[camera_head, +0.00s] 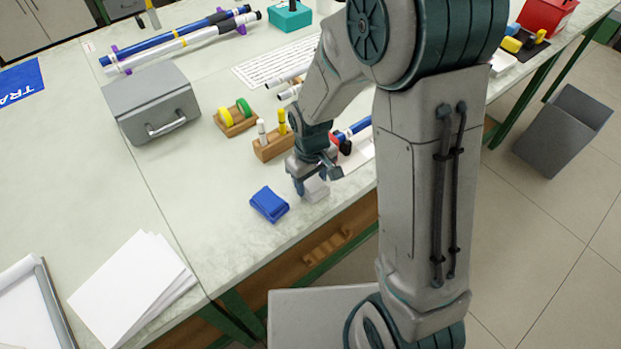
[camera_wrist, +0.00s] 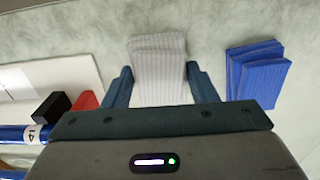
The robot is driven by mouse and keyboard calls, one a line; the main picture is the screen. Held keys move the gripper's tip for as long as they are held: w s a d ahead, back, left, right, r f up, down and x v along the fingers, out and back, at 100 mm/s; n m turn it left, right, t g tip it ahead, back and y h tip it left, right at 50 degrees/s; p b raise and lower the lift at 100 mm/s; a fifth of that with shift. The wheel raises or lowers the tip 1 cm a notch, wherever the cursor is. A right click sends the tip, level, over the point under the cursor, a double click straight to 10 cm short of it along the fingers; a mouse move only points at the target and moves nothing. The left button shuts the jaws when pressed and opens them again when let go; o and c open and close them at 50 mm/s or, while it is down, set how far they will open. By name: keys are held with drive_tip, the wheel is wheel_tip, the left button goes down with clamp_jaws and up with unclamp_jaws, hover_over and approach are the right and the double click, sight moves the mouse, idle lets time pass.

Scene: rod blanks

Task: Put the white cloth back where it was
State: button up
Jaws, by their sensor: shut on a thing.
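The white cloth (camera_wrist: 158,70) is a pale, ribbed, folded piece between my gripper's fingers in the wrist view. In the head view the cloth (camera_head: 315,190) shows under my gripper (camera_head: 316,183), near the table's front edge. My gripper (camera_wrist: 160,82) is shut on the cloth. I cannot tell whether the cloth touches the table. A folded blue cloth (camera_head: 269,204) lies on the table just left of it, and it shows at the right in the wrist view (camera_wrist: 256,72).
A grey box with a handle (camera_head: 155,105) stands to the left. Wooden holders with tape rolls (camera_head: 236,119) and markers (camera_head: 273,141) stand behind my gripper. White sheets (camera_head: 132,288) lie at the front left. Blue rods (camera_wrist: 25,135) lie close by. The table between box and blue cloth is clear.

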sight(311, 181)
drive_tip(key=shift+f, duration=0.1)
drive_tip(key=o, duration=0.5)
drive_tip(key=shift+f, duration=0.1)
drive_tip(key=shift+c, duration=0.2)
drive_tip(key=o, duration=0.4)
wheel_tip(311, 181, up, 12)
drive_tip(key=shift+s+d+r+m+t, duration=0.45)
drive_tip(key=shift+s+d+r+m, duration=0.75)
drive_tip(key=shift+s+d, duration=0.8)
drive_tip(key=shift+s+d+r+m+t, duration=0.5)
drive_tip(key=shift+s+d+r+m, duration=0.7)
drive_tip(key=shift+s+d, duration=0.75)
drive_tip(key=shift+s+d+r+m+t, duration=0.45)
drive_tip(key=shift+s+d+r+m, duration=0.75)
drive_tip(key=shift+s+d, duration=0.8)
